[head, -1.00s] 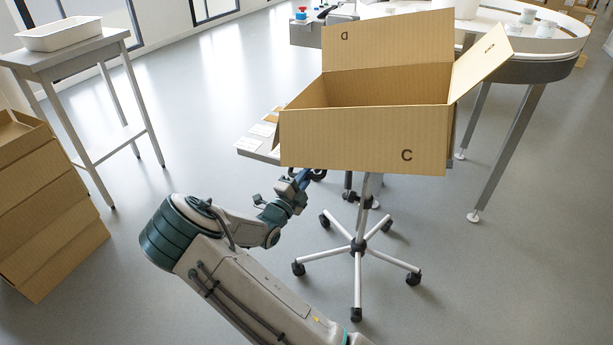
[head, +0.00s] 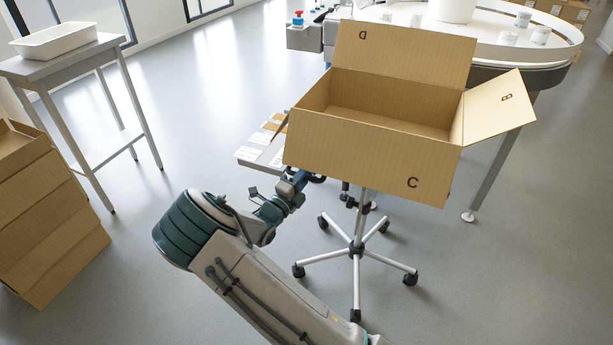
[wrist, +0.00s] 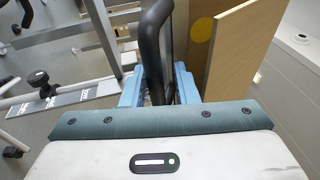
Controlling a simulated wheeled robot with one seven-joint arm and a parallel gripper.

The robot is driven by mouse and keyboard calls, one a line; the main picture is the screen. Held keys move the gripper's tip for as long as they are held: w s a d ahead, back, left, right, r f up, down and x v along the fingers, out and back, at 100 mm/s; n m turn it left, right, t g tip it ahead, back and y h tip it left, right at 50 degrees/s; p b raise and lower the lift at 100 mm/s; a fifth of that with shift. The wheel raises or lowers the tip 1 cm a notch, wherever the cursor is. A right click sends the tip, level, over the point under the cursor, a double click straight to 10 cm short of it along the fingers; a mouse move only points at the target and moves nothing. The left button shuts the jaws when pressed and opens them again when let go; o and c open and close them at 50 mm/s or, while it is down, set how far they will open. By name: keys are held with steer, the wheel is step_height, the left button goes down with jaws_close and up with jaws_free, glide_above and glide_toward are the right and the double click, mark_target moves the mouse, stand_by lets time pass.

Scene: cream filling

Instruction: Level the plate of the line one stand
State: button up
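The stand (head: 357,243) has a five-legged wheeled base. An open cardboard box (head: 375,155) marked C on its front sits on top, hiding most of the plate. The box is tilted, its right end lower in the picture. A grey plate edge (head: 247,158) with several cards shows at its left. My gripper (head: 298,180) is below the box's front left, at a black handle (head: 318,179). In the wrist view the handle (wrist: 156,45) stands between the blue fingers of my gripper (wrist: 158,88), which appear closed on it.
A white round conveyor (head: 490,45) with several tubs stands behind at the right. A side table (head: 60,62) with a white tray (head: 55,40) is at the left, above stacked cardboard boxes (head: 45,225). The floor around the stand is mostly clear.

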steer(key=shift+s, duration=0.1)
steer(key=p+v, duration=0.1)
steer(key=v, duration=1.2)
steer(key=shift+s+a+p, duration=0.25)
steer(key=shift+a+p, duration=0.05)
steer(key=shift+p, duration=0.05)
steer(key=s+d+r+m+g+y+p, duration=0.1)
steer(key=s+d+r+m+g+p, duration=0.35)
steer(key=d+r+m+g, duration=0.55)
steer(key=s+d+r+m+g+p, duration=0.3)
steer(key=s+d+r+m+g, duration=0.4)
steer(key=m, duration=0.5)
steer(key=s+r+m+t+y+p, duration=0.1)
steer(key=s+r+m+y+p, duration=0.2)
steer(key=r+m, duration=0.3)
steer(key=s+d+r+m+t+y+p, duration=0.1)
steer(key=s+r+m+y+p, duration=0.2)
steer(key=s+r+m, duration=0.3)
steer(key=s+d+r+m+t+y+p, duration=0.1)
steer(key=s+r+m+y+p, duration=0.2)
steer(key=r+m, duration=0.4)
steer(key=shift+s+d+m+t+y, duration=0.15)
steer(key=shift+s+m+y, duration=0.2)
steer(key=shift+m, duration=0.5)
steer(key=shift+s+m+t+y, duration=0.15)
steer(key=shift+m+y, duration=0.3)
steer(key=shift+m, duration=0.35)
steer(key=shift+s+d+m+t+y, duration=0.1)
steer(key=shift+s+m+y, duration=0.25)
steer(key=shift+m, duration=0.5)
